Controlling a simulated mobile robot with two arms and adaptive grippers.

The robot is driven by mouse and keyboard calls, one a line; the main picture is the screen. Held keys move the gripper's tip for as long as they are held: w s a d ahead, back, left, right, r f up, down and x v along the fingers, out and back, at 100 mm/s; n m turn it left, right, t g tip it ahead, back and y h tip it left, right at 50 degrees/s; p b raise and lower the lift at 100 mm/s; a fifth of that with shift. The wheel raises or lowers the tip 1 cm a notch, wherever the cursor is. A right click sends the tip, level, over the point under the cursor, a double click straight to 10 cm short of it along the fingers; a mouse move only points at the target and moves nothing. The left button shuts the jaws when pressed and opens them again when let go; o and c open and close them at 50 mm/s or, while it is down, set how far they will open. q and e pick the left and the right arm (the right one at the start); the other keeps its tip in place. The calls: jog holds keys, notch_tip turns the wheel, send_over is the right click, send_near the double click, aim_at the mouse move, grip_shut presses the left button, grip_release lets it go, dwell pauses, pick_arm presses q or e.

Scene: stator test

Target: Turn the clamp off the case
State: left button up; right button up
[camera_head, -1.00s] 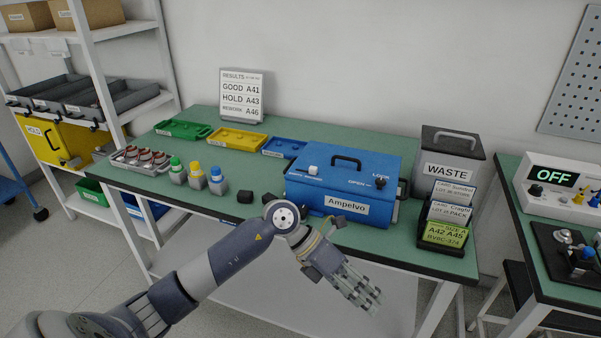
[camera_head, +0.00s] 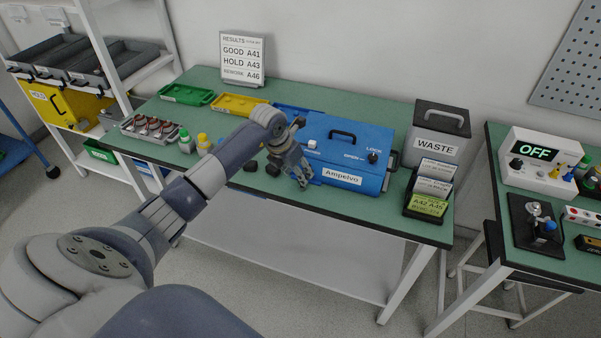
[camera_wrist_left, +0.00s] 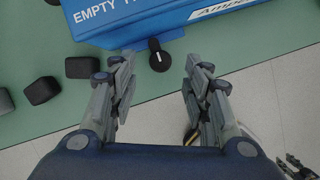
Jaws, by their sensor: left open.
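The blue case (camera_head: 352,150), labelled Ampelvo, sits shut on the green bench with a black handle on its lid. A black knob (camera_head: 373,157) beside LOCK and OPEN marks is on the lid's right side. In the left wrist view, a black piece with a round head and a white line (camera_wrist_left: 159,60) stands at the edge of the case (camera_wrist_left: 150,25); it may be the clamp. My left gripper (camera_head: 304,184) is at the case's front left. Its fingers are apart and empty in the left wrist view (camera_wrist_left: 158,92), with the black piece just beyond the gap.
Black blocks (camera_wrist_left: 80,68) lie left of the case. Green (camera_head: 187,94) and yellow (camera_head: 240,104) trays are behind, a parts tray (camera_head: 155,128) at left. The waste bin (camera_head: 437,130) and card holder (camera_head: 428,190) stand right. A second bench holds an OFF display (camera_head: 538,152).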

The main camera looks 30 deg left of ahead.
pick_arm(q)
jog(key=shift+x, duration=1.9)
grip_shut()
